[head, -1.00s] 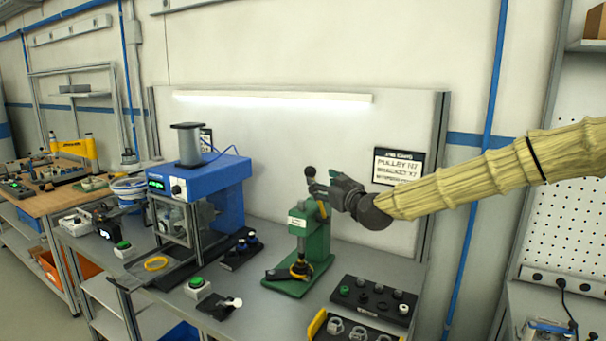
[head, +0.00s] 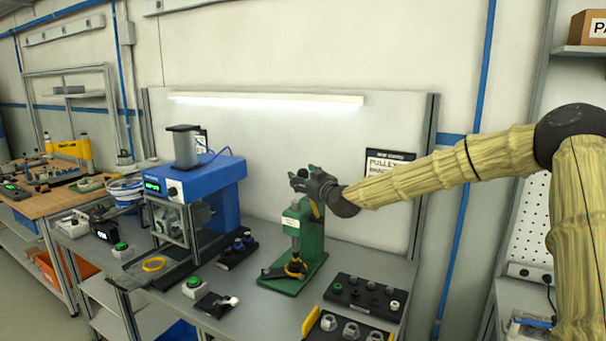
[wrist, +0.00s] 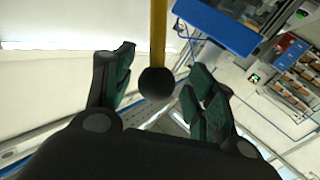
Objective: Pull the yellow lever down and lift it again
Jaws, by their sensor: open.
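The yellow lever (wrist: 158,35) with a round black knob (wrist: 157,83) shows in the wrist view. The knob is between the spread fingers of my gripper (wrist: 158,88), with a gap on each side. In the head view the lever (head: 316,210) belongs to the green press (head: 311,243) on the bench, and only its lower part shows. My gripper (head: 300,180) is at the top of the press, hiding the knob there. It is open and holds nothing.
A blue machine (head: 213,180) stands left of the press. A black tray with small parts (head: 365,295) lies right of the press, and a yellow-edged tray (head: 345,328) is nearer the front. A sign (head: 385,165) hangs behind my arm.

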